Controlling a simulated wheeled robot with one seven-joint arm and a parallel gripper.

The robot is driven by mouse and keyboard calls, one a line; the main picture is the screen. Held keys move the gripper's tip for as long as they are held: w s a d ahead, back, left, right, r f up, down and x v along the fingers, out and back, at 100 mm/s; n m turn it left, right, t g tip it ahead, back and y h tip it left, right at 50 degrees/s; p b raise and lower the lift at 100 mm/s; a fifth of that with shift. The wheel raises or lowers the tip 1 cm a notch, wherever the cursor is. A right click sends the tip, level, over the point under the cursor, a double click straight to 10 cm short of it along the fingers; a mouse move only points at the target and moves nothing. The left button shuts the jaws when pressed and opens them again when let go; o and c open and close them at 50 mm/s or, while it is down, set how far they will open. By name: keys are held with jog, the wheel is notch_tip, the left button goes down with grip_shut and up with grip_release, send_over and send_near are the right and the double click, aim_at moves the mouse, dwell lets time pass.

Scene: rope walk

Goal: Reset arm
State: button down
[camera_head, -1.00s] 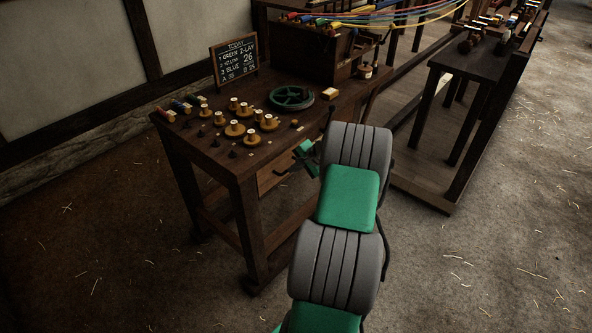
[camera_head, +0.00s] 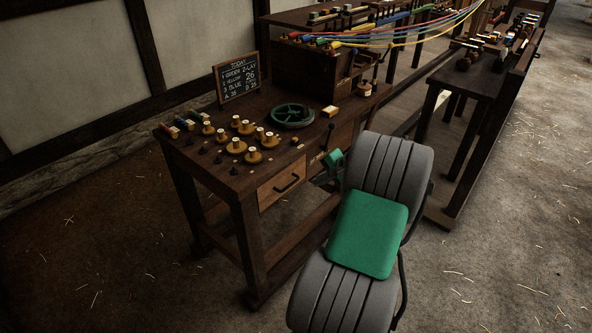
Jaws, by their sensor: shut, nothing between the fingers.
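My arm, in grey and green segments, rises from the bottom of the head view and reaches toward the right front of the dark wooden workbench (camera_head: 238,186). My gripper (camera_head: 320,180) is small and partly hidden behind my own arm. It is shut and empty, near the bench front to the right of a drawer (camera_head: 284,186) with a dark handle. A gap shows in the picture between the gripper and that handle. The gripper's exact distance from the bench front cannot be told.
Coloured strands (camera_head: 420,36) run from a wooden box (camera_head: 310,72) toward the back right. Another dark wooden stand (camera_head: 470,84) is at right. Straw-strewn floor is open in front.

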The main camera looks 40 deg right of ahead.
jog(key=w+a+r+n+g+p, duration=0.15)
jog(key=a+r+n, duration=0.3)
jog(key=a, duration=0.55)
jog(key=w+a+r+n+g+p, duration=0.1)
jog(key=w+a+r+n+p, duration=0.3)
jog(key=a, duration=0.6)
jog(key=s+a+r+n+p, duration=0.1)
jog(key=s+a+r+n, duration=0.1)
jog(key=s+a, duration=0.3)
jog(key=s+a+r+n+g+p, duration=0.1)
jog(key=s+a+r+n, duration=0.2)
jog(key=a, duration=0.6)
jog(key=s+a+r+n+g+h+p, duration=0.1)
jog(key=s+a+r+n, duration=0.1)
jog(key=s+a, duration=0.5)
jog(key=shift+s+r+n, duration=0.2)
jog(key=shift+n, duration=0.45)
jog(key=shift+g, duration=0.25)
